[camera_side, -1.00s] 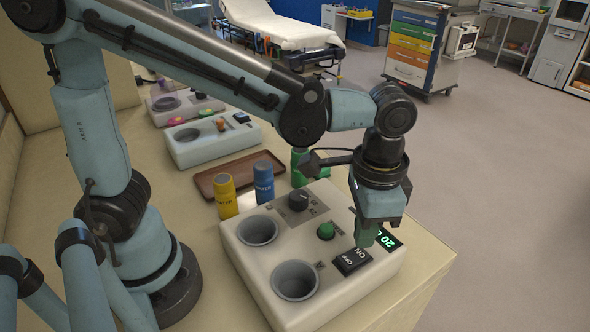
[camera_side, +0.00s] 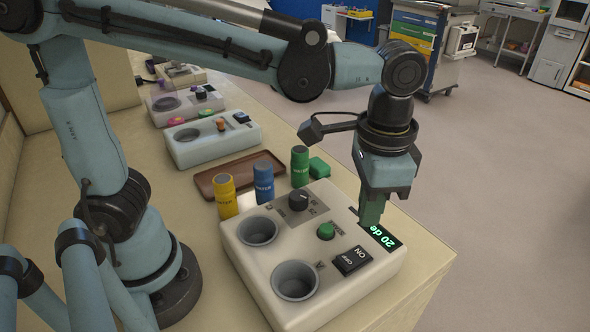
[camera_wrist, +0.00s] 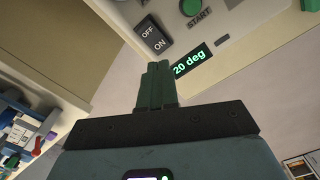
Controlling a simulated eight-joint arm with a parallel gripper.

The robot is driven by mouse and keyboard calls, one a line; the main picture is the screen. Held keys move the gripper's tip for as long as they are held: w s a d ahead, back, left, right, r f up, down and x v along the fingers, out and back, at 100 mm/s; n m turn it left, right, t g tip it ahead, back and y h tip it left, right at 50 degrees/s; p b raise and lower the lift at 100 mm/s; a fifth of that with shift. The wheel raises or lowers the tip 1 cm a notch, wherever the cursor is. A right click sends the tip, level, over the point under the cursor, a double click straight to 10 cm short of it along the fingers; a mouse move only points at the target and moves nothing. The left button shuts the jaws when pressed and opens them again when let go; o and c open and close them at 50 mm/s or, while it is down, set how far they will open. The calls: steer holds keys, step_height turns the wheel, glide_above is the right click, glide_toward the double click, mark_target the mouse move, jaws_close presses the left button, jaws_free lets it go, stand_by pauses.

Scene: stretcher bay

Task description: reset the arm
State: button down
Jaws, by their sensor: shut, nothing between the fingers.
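My gripper (camera_side: 371,212) is shut and empty, its green fingers together, above the far right edge of the white machine (camera_side: 262,294) near its display (camera_side: 381,236). The display reads "20 deg" in green. In the wrist view my gripper (camera_wrist: 157,72) points toward the machine, with the ON/OFF rocker switch (camera_wrist: 152,36) just beyond the fingertips and the display (camera_wrist: 189,60) to their right. The switch also shows in the side view (camera_side: 353,260). The green start button (camera_side: 326,231) and black dial (camera_side: 298,200) are on the machine's top.
Yellow (camera_side: 225,196), blue (camera_side: 263,182) and green (camera_side: 299,167) canisters stand behind the machine, beside a brown tray (camera_side: 207,184) and a green block (camera_side: 319,167). Other white devices (camera_side: 190,148) stand farther back. The table edge and open floor (camera_side: 500,190) lie to the right.

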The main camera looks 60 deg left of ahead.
steer(key=a+n+t, duration=0.2)
steer(key=a, duration=0.4)
steer(key=a+f+n+t, duration=0.1)
steer(key=a+n+t, duration=0.1)
steer(key=a, duration=0.3)
steer(key=s+a+f+n+t, duration=0.1)
steer(key=a+n+t, duration=0.1)
steer(key=a, duration=0.4)
steer(key=shift+a+t, duration=0.3)
steer(key=shift+t, duration=0.3)
steer(key=shift+r, duration=0.1)
